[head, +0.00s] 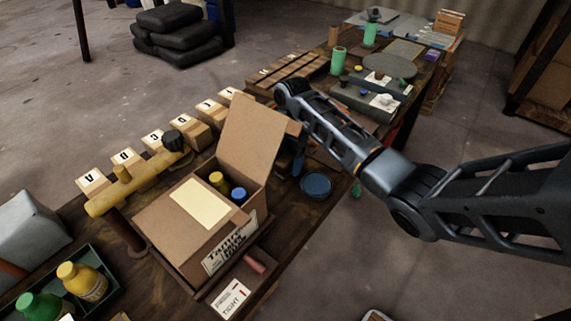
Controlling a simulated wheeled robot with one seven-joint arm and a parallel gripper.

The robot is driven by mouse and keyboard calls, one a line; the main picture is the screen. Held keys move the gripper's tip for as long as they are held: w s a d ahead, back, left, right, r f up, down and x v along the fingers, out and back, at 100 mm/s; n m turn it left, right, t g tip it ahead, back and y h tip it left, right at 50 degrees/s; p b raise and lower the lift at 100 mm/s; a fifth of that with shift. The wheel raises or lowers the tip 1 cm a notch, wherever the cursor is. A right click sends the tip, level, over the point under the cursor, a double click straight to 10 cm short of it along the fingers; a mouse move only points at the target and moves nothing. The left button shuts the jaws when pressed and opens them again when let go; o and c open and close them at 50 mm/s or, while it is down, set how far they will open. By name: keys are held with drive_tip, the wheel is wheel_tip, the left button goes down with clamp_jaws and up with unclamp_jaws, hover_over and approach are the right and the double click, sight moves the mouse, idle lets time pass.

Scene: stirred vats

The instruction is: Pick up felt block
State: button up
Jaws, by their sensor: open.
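I cannot pick out a felt block with certainty. My arm reaches in from the right and bends down behind the raised flap of the cardboard box (183,225). My gripper (297,166) points down just right of that box, over the dark wooden table. It is open, and its tips are partly hidden and too dark to make out well. Nothing shows held in it. A round dark blue dish (316,185) lies on the table close to its right.
Bottles with yellow (217,179) and blue (238,195) caps stand in the open box. A reddish cylinder (254,264) and a "TIGHT" card (231,298) lie in front. A green tray (95,299) holds bottles.

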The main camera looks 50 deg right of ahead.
sight(288, 159)
drive_tip(key=c, duration=1.1)
drive_tip(key=shift+r, duration=0.1)
drive_tip(key=shift+r, duration=0.4)
drive_tip(key=r, duration=0.3)
drive_tip(key=shift+s+d+r, duration=0.2)
drive_tip(key=shift+d+r, duration=0.1)
drive_tip(key=shift+d, duration=0.1)
drive_tip(key=shift+s+d+r+p, duration=0.1)
drive_tip(key=shift+s+d+r, duration=1)
drive_tip(key=shift+d, duration=0.35)
drive_tip(key=shift+s+d+r+p, duration=0.1)
drive_tip(key=shift+s+d+r, duration=0.9)
drive_tip(key=shift+d, duration=0.45)
drive_tip(key=shift+s+d+r+p, duration=0.1)
drive_tip(key=shift+s+d+r, duration=1)
drive_tip(key=shift+d, duration=0.35)
drive_tip(key=shift+w, duration=0.1)
